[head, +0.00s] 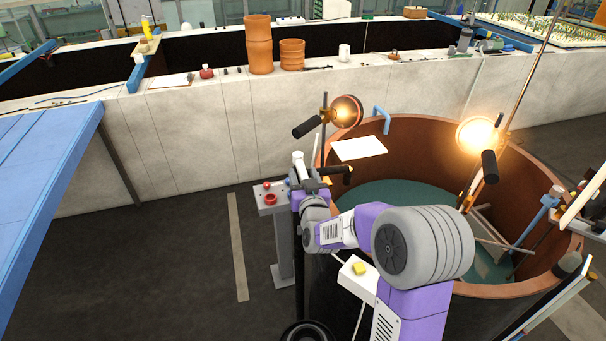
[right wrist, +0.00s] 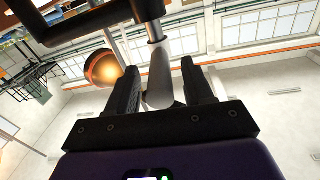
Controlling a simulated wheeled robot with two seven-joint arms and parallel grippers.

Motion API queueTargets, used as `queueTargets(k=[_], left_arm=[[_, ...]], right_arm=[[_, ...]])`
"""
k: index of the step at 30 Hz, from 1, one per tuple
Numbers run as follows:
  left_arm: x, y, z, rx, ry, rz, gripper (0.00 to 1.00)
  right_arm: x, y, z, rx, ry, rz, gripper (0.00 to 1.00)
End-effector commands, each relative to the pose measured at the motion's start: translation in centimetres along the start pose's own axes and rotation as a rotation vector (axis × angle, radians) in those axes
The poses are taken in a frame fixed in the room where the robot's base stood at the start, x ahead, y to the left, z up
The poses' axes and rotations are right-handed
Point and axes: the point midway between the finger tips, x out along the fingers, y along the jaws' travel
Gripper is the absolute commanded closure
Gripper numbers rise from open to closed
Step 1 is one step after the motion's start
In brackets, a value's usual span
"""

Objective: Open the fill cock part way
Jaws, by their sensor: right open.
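What looks like the fill cock, a pale upright cylinder (head: 298,158) with a dark lever, stands at the near left rim of the round brown tank (head: 425,122). My right gripper (head: 312,182) is at it, and its jaws partly hide it in the head view. In the right wrist view a pale grey cylinder (right wrist: 160,75) on a shiny stem stands between the two black fingers of the right gripper (right wrist: 162,85). The fingers are apart, with a gap at the right finger; contact at the left one is unclear. My left gripper is not in view.
Two lit lamps (head: 347,111) (head: 478,134) with black handles stand at the tank. A grey pedestal (head: 284,240) with red buttons (head: 270,199) is just left of my right gripper. A white card (head: 358,148) lies near the rim.

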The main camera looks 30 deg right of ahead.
Motion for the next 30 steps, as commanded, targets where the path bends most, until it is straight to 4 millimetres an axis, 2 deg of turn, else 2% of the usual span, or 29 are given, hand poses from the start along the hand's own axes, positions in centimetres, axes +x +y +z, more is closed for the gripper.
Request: queueTargets(k=[3, 11, 21, 30], left_arm=[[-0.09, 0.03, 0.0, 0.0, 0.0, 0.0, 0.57], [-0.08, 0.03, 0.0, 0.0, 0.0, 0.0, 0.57], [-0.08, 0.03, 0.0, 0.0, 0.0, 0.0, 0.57], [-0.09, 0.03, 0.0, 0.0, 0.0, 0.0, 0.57]], right_arm=[[0.64, -0.01, 0.03, 0.0, -0.001, -0.001, 0.48], [0.74, 0.0, 0.07, 0.0, -0.002, -0.001, 0.48], [0.72, -0.01, 0.07, 0.0, -0.002, -0.001, 0.99], [0.74, -0.15, 0.08, 0.0, -0.002, -0.001, 1.0]])
